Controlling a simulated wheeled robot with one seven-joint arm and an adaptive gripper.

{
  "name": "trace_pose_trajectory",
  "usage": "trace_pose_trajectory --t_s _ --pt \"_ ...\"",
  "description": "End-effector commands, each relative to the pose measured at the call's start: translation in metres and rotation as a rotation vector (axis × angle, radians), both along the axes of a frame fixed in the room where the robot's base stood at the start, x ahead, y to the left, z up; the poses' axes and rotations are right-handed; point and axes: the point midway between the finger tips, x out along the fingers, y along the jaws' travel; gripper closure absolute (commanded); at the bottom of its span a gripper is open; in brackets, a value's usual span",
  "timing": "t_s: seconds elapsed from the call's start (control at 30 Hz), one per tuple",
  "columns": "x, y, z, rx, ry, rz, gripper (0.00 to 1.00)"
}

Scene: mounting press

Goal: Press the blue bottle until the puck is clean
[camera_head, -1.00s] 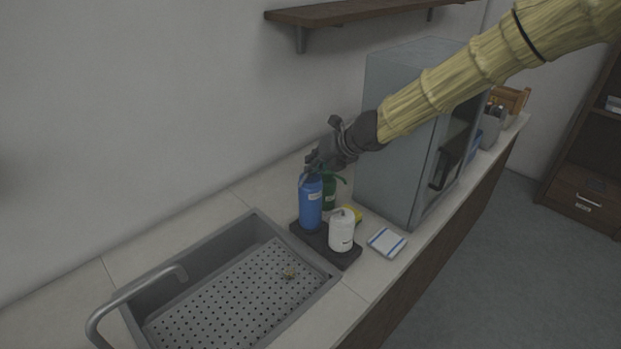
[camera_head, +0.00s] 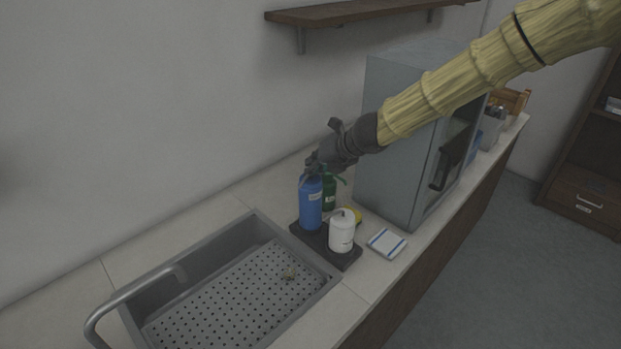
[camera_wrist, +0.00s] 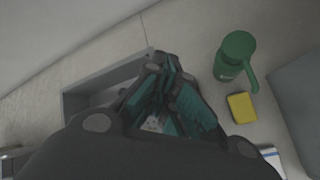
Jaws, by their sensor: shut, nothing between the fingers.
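The blue bottle (camera_head: 311,207) stands upright on a dark tray (camera_head: 348,259) beside the sink. My gripper (camera_head: 313,170) is shut and empty, pointing down at the top of the blue bottle. It appears to touch the bottle's pump head, which it mostly hides. In the wrist view my gripper (camera_wrist: 165,68) covers the middle, and the blue bottle cannot be made out there.
A white bottle (camera_head: 341,232) and a green bottle (camera_head: 329,192) stand close to the blue one. A yellow sponge (camera_wrist: 242,107) and a folded cloth (camera_head: 386,243) lie nearby. The sink (camera_head: 180,284) is at left, a grey cabinet (camera_head: 395,140) at right, a shelf (camera_head: 350,13) above.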

Motion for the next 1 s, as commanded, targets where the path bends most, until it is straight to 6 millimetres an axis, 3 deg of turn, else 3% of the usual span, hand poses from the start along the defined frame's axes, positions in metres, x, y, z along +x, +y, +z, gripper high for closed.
trace_pose_trajectory --t_s 0.57,1.0 --pt "0.0 0.0 -0.003 0.0 0.001 0.001 1.0" --pt "0.0 0.0 0.014 0.0 0.001 0.0 1.0"
